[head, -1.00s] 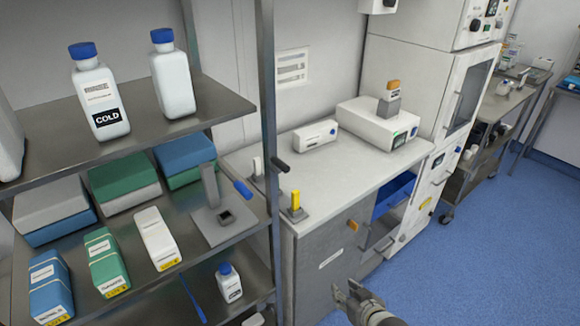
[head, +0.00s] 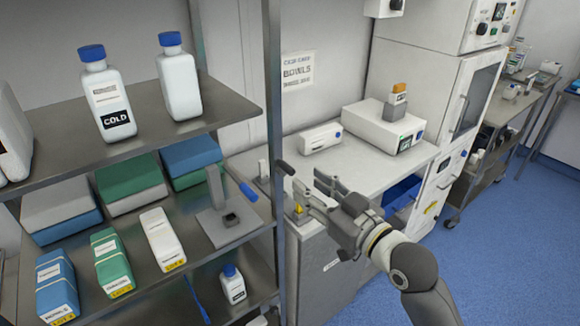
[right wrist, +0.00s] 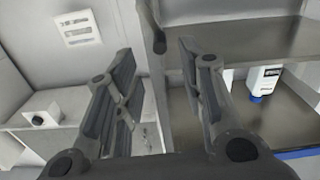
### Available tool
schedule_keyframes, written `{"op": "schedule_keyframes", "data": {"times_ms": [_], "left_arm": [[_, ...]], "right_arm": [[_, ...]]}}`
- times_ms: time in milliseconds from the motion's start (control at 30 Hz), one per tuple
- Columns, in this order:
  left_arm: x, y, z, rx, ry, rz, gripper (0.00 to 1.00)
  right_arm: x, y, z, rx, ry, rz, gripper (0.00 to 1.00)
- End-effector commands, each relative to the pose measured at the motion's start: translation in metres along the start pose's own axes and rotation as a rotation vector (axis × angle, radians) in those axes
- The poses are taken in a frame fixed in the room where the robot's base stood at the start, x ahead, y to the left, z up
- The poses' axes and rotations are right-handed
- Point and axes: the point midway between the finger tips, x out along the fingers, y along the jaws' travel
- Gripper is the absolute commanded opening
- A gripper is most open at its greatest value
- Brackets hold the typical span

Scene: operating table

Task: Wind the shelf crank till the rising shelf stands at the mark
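The crank appears to be the dark handle (head: 284,167) that sticks out by the rack's front post, above the counter. It also seems to show in the right wrist view (right wrist: 154,32), between and beyond my fingertips. My right gripper (head: 307,186) is open and empty, just right of this handle and apart from it. Its two spread fingers frame the right wrist view (right wrist: 157,52). A yellow piece (head: 298,207) behind the fingers is partly hidden. I cannot tell which board is the rising shelf or where its mark is. My left gripper is out of view.
The rack post (head: 274,120) stands close left of my gripper. The rack holds white bottles (head: 108,98), boxes (head: 130,185) and a grey stand by a blue handle (head: 240,186). Right of it, the counter (head: 355,180) carries white devices. Open blue floor lies right.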

Motion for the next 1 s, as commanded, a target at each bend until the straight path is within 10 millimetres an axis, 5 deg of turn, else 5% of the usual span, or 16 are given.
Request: {"op": "schedule_keyframes", "data": {"times_ms": [433, 900, 1000], "left_arm": [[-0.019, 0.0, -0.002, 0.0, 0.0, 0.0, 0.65], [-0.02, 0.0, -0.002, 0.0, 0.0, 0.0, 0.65], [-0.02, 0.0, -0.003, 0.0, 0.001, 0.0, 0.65]], "right_arm": [[0.067, 0.001, -0.001, 0.002, -0.001, 0.001, 0.37], [0.077, 0.0, 0.001, 0.001, -0.001, 0.001, 0.37], [0.077, 0.0, 0.001, 0.001, -0.001, 0.001, 0.24]]}}
